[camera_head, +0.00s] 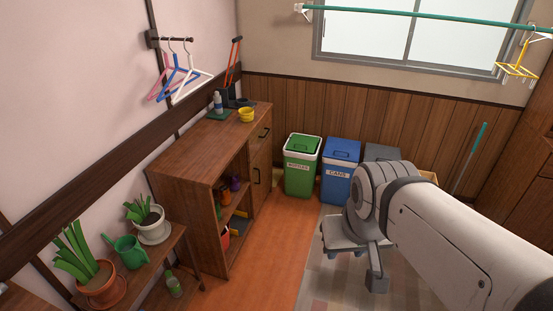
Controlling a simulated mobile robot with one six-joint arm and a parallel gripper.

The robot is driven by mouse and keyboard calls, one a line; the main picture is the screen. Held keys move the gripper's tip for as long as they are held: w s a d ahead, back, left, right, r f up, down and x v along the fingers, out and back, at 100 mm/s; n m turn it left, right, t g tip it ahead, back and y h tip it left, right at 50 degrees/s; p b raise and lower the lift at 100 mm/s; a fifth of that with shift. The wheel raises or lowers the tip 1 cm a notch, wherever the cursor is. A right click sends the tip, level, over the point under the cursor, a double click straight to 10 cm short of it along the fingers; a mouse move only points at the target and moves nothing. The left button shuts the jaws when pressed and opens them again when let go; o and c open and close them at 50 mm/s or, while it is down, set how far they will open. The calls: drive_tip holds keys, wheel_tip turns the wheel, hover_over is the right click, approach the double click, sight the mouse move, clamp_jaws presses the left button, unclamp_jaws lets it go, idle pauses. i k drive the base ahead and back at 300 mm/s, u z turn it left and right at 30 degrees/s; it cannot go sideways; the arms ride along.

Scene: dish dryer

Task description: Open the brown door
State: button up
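A brown wooden cabinet (195,150) stands against the left wall. Its right part has a drawer with a dark handle and, below it, a closed brown door (259,178) with a dark upright handle. At the right edge is another tall brown wooden panelled surface (520,150), cut off by the frame; I cannot tell if it is a door. My gripper (354,262) is right of the cabinet, over the floor, clear of both. One finger shows plainly pointing down; the other is unclear, so its opening cannot be told. Nothing is seen held.
A green bin (303,170), a blue bin (340,175) and a grey bin (381,153) stand at the back wall. A plant bench (150,270) is front left. Orange floor (268,255) lies open beside the cabinet. A green-handled pole (470,155) leans at right.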

sight(265, 176)
drive_tip(key=i, duration=2.3)
drive_tip(key=z, duration=0.05)
